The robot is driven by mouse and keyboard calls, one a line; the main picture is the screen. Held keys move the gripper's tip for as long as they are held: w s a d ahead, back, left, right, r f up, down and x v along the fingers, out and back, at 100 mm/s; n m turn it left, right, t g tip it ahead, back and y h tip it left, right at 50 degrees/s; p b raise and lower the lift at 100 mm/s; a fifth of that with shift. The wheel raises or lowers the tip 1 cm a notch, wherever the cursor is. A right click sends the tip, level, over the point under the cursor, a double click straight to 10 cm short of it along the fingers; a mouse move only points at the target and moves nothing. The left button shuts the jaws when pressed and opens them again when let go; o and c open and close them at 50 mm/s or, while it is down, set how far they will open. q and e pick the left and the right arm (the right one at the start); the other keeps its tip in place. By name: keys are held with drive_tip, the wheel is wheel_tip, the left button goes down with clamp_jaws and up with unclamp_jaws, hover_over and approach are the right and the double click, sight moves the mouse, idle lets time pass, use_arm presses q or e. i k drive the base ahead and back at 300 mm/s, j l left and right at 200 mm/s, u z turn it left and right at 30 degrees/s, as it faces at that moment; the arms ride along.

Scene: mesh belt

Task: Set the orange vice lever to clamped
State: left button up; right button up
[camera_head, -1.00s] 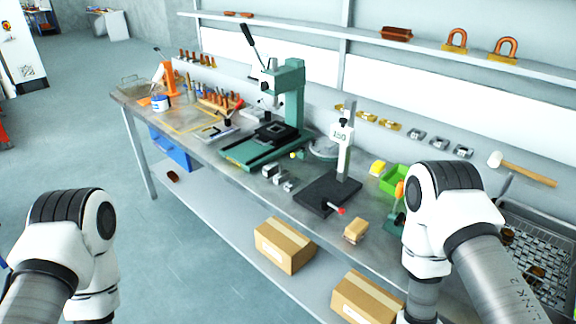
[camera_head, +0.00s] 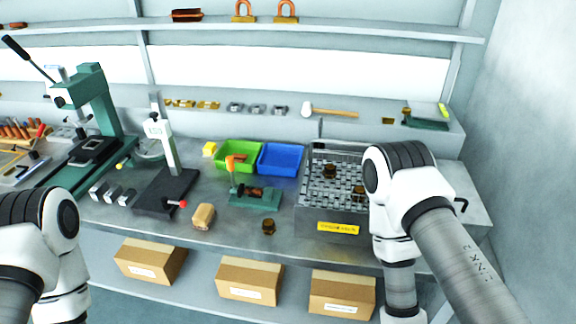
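A small green vice (camera_head: 256,199) stands on the workbench near the middle of the head view, in front of the green and blue bins. My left arm is at the lower left and my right arm is at the right, in front of the mesh basket's right side. Neither gripper's fingers show in the frame.
A green bin (camera_head: 237,154) and a blue bin (camera_head: 280,159) stand behind the vice. A mesh-floored metal basket (camera_head: 334,222) is to its right. A tan block (camera_head: 203,216) and a small brown part (camera_head: 268,227) lie in front. A height gauge (camera_head: 161,140) stands to the left.

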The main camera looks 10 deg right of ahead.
sight(229, 160)
drive_tip(key=k+l+u, duration=0.1)
drive_tip(key=l+u, duration=0.2)
drive_tip(key=k+l+u, duration=0.15)
drive_tip(key=l+u, duration=0.2)
drive_tip(key=k+l+u, duration=0.15)
drive_tip(key=l+u, duration=0.15)
